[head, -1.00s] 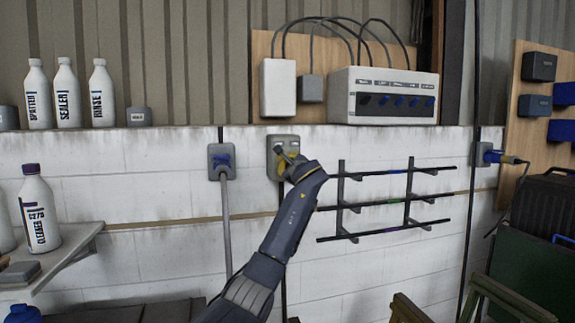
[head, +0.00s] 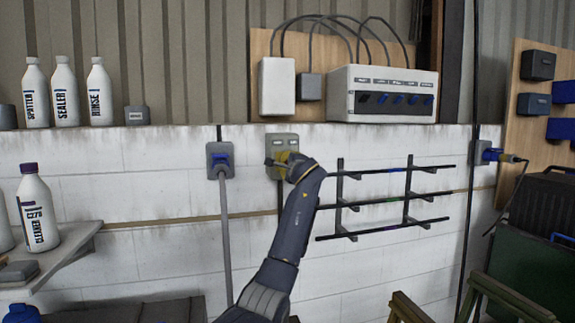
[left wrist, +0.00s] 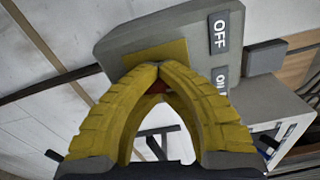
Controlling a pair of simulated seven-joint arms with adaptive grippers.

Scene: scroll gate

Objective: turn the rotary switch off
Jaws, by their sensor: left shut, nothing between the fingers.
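The rotary switch is a grey box (head: 282,139) on the white wall, right of a grey socket with a blue part. In the left wrist view the box (left wrist: 180,35) shows large, with OFF and ON labels and a yellow plate. My left gripper (head: 277,161) is at the lower front of the box and covers part of it. In the left wrist view its yellow fingers (left wrist: 158,67) meet at the tips beside the yellow plate, with nothing gripped. A small dark red part shows behind the fingertips. The knob and its angle cannot be made out. My right gripper is not in view.
The socket (head: 220,160) with a hanging grey conduit is close on the left. A black wall rack (head: 380,201) is on the right. A control box (head: 383,94) with cables stands on the ledge above. White bottles (head: 66,95) stand at the upper left.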

